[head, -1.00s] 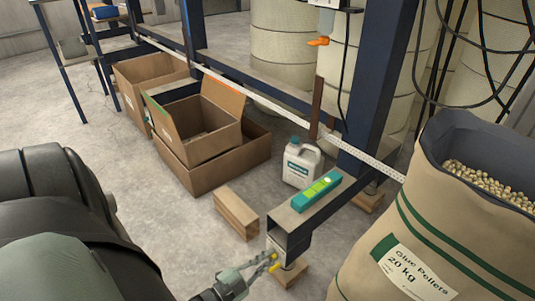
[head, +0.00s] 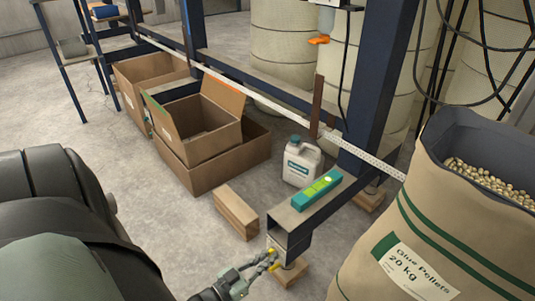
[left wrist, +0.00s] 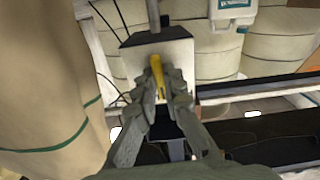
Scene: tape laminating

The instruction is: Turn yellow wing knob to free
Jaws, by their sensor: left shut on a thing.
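The yellow wing knob (left wrist: 157,72) stands upright between the fingers of my left gripper (left wrist: 159,88) in the left wrist view. It is in front of a pale plate (left wrist: 180,52) with a grey rod above it. In the head view the left gripper (head: 264,261) reaches in low from the left to the end of a dark beam (head: 310,213). It is shut on the knob there, and small yellow parts of the knob (head: 272,251) show around the fingertips. The fingers hide part of the knob. My right gripper is not in view.
A teal level-like tool (head: 316,192) lies on the beam. A wooden block (head: 236,212) and a white jug (head: 302,162) stand on the floor nearby. A large pellet sack (head: 440,230) is close on the right. Open cardboard boxes (head: 215,162) stand farther back.

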